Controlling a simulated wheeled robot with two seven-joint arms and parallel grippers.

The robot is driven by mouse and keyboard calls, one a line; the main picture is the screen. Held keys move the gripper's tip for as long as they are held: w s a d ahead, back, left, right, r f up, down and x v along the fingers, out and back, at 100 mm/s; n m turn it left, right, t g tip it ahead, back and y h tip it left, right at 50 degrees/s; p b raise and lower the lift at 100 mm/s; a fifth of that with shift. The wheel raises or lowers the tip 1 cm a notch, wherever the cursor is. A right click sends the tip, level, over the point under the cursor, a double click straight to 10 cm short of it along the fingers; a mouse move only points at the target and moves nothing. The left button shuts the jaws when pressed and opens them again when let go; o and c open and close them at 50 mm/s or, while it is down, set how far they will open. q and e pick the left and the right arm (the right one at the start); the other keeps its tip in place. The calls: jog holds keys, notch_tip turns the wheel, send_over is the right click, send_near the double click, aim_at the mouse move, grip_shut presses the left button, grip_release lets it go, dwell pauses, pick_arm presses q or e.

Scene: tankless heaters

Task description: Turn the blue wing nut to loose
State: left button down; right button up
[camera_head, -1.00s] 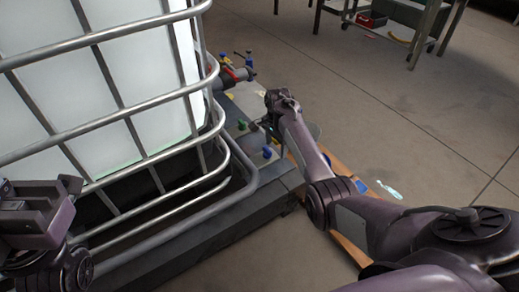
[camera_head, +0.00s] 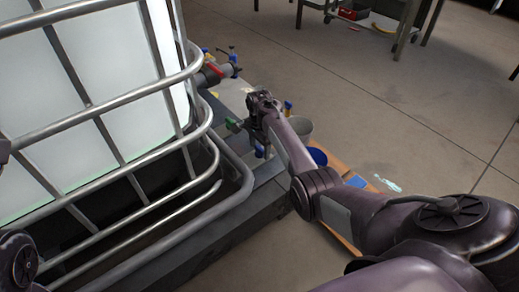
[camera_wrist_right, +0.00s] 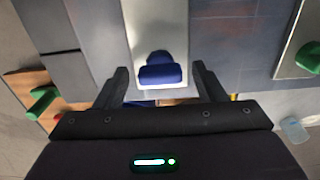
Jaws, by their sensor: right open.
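The blue wing nut (camera_wrist_right: 160,70) sits on a pale plate in the right wrist view, upper middle. My right gripper (camera_wrist_right: 160,82) is open, with one finger on each side of the nut and visible gaps to both. The nut's stem is hidden from this side. In the head view my right gripper (camera_head: 258,106) is over the platform beside the caged tank, and its fingers are hard to make out. Only a part of my left arm shows at the lower left edge; its gripper is out of the picture.
The white tank's metal cage (camera_head: 110,108) fills the left. A red-handled valve (camera_head: 213,68) sticks out beyond it. Green handles (camera_wrist_right: 42,102) (camera_wrist_right: 308,57) flank the nut in the wrist view.

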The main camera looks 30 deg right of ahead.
jog(key=shift+c, duration=0.2)
jog(key=c, duration=0.9)
jog(key=shift+c, duration=0.2)
jog(key=shift+r+n+p, duration=0.1)
jog(key=shift+n+p, duration=0.2)
jog(key=shift+p, duration=0.1)
